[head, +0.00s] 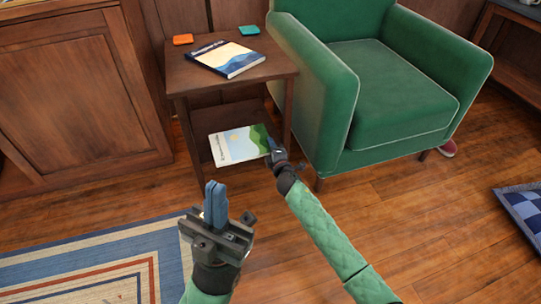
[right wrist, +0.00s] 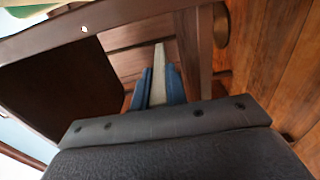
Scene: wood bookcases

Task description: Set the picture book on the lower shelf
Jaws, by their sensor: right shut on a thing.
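The picture book (head: 240,146), with a sun and green hills on its cover, lies roughly flat at the lower shelf (head: 237,113) of the small wooden side table. My right gripper (head: 273,150) is shut on the book's right edge. In the right wrist view the book (right wrist: 160,75) shows edge-on as a pale strip between the blue fingers. Whether it rests fully on the shelf or is just above it, I cannot tell. My left gripper (head: 216,204) is in front of the table, apart from it, with its blue fingers together and nothing between them.
Another book (head: 225,59) and orange (head: 183,39) and teal (head: 249,30) items lie on the table top. A green armchair (head: 390,90) stands close on the right, a wooden cabinet (head: 75,95) on the left. A striped rug (head: 100,265) covers the floor at front left.

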